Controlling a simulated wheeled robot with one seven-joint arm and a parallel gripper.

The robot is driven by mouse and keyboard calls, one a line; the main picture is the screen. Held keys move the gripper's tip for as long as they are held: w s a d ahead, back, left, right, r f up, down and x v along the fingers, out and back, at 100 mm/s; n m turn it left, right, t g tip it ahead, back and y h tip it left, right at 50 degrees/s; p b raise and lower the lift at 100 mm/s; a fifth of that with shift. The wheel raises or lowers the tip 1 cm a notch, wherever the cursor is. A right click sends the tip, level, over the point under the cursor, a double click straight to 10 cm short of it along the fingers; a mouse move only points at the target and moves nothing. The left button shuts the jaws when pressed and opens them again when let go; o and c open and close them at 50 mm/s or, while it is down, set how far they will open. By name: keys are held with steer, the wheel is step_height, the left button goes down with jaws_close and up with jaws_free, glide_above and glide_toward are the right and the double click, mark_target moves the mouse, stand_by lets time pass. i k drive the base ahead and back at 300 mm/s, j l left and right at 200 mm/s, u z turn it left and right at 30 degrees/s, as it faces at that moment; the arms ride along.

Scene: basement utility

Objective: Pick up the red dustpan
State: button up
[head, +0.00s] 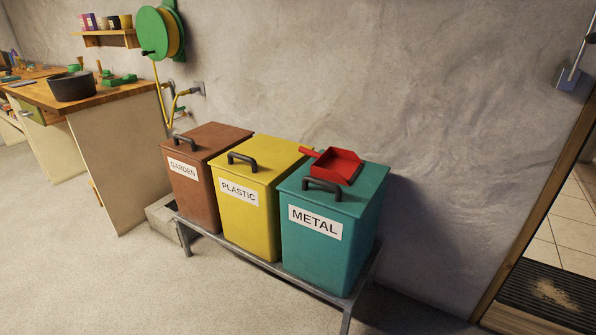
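The red dustpan (336,165) lies on the lid of the teal bin labelled METAL (328,235). Its pan sits toward the back of the lid, behind the lid's dark handle (322,188). Its short handle (309,152) points left, toward the yellow bin's lid. I cannot tell whether the dustpan's handle touches the yellow lid. My gripper is not in the head view.
A yellow PLASTIC bin (243,215) and a brown GARDEN bin (197,180) stand left of the teal bin on a metal stand (345,310). The wall is close behind. A workbench (115,155) stands left, a doorway with a dark mat (550,290) right. The front floor is clear.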

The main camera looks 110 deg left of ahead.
mark_target(339, 166)
steer(key=u, duration=3.7)
steer(key=i+l, duration=0.2)
steer(key=i, duration=0.05)
